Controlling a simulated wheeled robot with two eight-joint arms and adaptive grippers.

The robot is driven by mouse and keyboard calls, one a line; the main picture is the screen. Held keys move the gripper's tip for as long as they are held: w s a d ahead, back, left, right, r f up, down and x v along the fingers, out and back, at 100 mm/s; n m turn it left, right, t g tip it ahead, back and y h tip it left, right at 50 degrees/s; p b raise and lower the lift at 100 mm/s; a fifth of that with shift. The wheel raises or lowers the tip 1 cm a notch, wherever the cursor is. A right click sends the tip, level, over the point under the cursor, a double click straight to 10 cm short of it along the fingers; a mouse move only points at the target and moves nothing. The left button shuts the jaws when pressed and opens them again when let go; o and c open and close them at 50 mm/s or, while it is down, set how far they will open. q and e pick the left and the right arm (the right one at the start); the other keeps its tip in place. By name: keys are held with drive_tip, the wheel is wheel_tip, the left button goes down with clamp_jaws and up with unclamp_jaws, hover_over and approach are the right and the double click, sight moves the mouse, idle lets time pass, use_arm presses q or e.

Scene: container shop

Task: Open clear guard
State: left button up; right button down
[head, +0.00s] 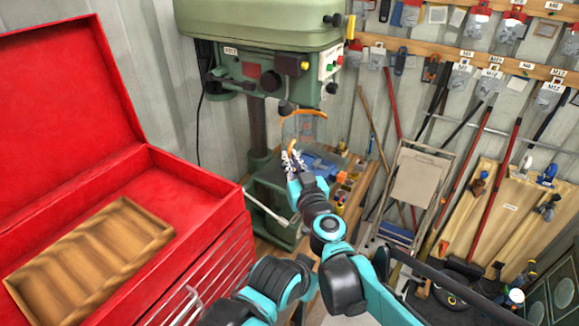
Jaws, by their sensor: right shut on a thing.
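The clear guard (306,128) is a see-through shield with orange edging, hanging below the head of the green drill press (268,60). My right gripper (293,158) is at the guard's lower left edge and is shut on it. The gripper is small in the view, so the exact contact is hard to see. Behind the guard, the drill's spindle area is partly visible. My left gripper is not in view.
An open red tool chest (190,176) with a wooden tray (90,255) fills the left side. A folded step stool (418,180) leans at the right. Blue items (325,165) lie near the press table. Tools hang on the right wall.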

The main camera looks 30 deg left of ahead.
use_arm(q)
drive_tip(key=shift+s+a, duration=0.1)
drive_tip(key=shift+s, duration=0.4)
use_arm(e)
drive_tip(key=shift+s+a+t, duration=0.1)
drive_tip(key=shift+a+t, duration=0.15)
drive_tip(key=shift+t, duration=0.05)
drive_tip(key=c, duration=1.6)
unclamp_jaws()
drive_tip(key=shift+c, duration=0.2)
drive_tip(key=v, duration=1.2)
drive_tip(key=shift+r, duration=0.2)
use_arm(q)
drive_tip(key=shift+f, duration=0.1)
